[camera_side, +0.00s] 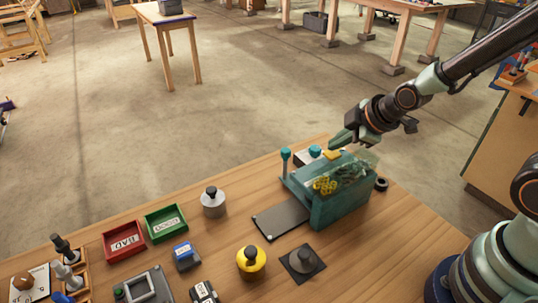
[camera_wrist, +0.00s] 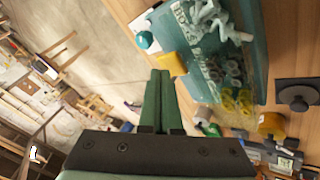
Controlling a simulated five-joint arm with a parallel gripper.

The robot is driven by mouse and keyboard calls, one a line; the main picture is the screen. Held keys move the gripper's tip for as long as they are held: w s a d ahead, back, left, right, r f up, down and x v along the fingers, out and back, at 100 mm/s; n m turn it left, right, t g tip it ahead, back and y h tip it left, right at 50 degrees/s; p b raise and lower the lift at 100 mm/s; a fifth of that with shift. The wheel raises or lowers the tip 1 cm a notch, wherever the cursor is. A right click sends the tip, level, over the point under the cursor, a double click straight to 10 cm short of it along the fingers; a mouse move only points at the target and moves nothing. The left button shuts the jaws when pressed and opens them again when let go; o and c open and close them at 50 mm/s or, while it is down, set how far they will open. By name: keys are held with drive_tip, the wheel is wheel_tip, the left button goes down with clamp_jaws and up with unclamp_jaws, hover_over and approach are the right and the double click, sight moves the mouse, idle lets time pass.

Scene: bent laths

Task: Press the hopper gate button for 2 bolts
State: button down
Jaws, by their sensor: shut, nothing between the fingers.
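The teal hopper (camera_side: 338,205) stands near the table's far edge, with yellow and grey-green pieces showing through its clear side. It also fills the upper right of the wrist view (camera_wrist: 258,50). A yellow tab (camera_side: 332,154) is at its top edge; in the wrist view the tab (camera_wrist: 171,64) is just beyond my fingertips. A teal domed button (camera_side: 315,151) sits on a pale box behind the hopper, and also shows in the wrist view (camera_wrist: 146,40). My gripper (camera_side: 338,140) is shut and empty, just above the tab and dome. I cannot tell whether it touches the tab.
A dark flat plate (camera_side: 280,217) lies before the hopper, and a teal-topped post (camera_side: 285,160) stands beside it. A yellow weight (camera_side: 251,262), a black knobbed plate (camera_side: 303,262), a grey weight (camera_side: 213,201), and red (camera_side: 124,241) and green (camera_side: 165,223) trays stand leftward.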

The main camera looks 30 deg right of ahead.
sight(335, 154)
drive_tip(key=shift+f, duration=0.8)
idle(0.7)
drive_tip(key=shift+r, duration=1.2)
drive_tip(key=shift+r, duration=0.1)
drive_tip(key=shift+r, duration=2.45)
idle(0.5)
wheel_tip(335, 154, up, 4)
drive_tip(key=shift+d+f, duration=0.1)
drive_tip(key=shift+f, duration=0.05)
drive_tip(key=shift+f, duration=0.1)
